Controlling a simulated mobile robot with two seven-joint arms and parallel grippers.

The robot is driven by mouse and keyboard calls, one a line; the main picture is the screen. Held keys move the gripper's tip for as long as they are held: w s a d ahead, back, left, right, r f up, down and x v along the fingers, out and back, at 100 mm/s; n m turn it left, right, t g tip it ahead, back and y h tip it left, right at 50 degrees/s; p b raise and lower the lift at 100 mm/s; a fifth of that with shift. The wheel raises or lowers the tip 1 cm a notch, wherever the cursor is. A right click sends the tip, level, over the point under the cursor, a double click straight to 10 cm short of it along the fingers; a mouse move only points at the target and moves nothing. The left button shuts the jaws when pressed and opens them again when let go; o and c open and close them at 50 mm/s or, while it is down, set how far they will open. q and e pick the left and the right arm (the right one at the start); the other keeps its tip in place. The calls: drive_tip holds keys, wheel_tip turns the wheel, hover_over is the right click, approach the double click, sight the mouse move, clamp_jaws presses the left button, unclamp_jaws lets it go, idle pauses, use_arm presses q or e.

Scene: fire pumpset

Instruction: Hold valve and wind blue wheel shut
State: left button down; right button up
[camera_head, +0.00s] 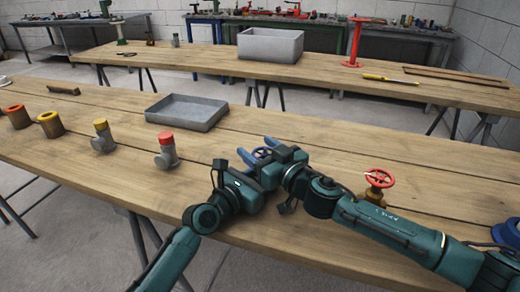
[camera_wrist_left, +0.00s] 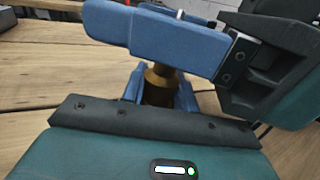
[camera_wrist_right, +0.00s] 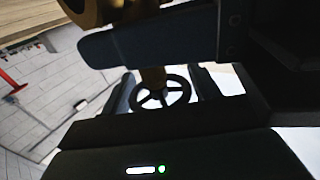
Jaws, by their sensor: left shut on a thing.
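The blue wheel (camera_head: 262,153) shows small between my two grippers in the head view. In the right wrist view the wheel (camera_wrist_right: 160,92) looks dark and has spokes, on a brass stem. My left gripper (camera_head: 246,159) is shut on the brass valve (camera_wrist_left: 160,82), which shows between its blue fingers in the left wrist view. My right gripper (camera_head: 270,144) has its fingers on either side of the wheel. They look close to its rim, but I cannot tell if they press on it.
A red-wheeled brass valve (camera_head: 378,183) stands right, behind my right forearm. A blue object (camera_head: 508,232) is at the right edge. Bare wood lies beyond the grippers.

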drive_tip(key=c, duration=0.6)
drive_tip(key=shift+a+m+t+h, duration=0.1)
drive_tip(key=shift+m+t+h, duration=0.3)
drive_tip(key=shift+m+h, duration=0.1)
drive_tip(key=shift+d+m+t+h, duration=0.25)
drive_tip(key=shift+m+t+h, duration=0.05)
drive_tip(key=shift+h, duration=0.2)
drive_tip(key=o, duration=0.9)
drive_tip(key=shift+o, duration=0.2)
drive_tip(key=v, duration=1.2)
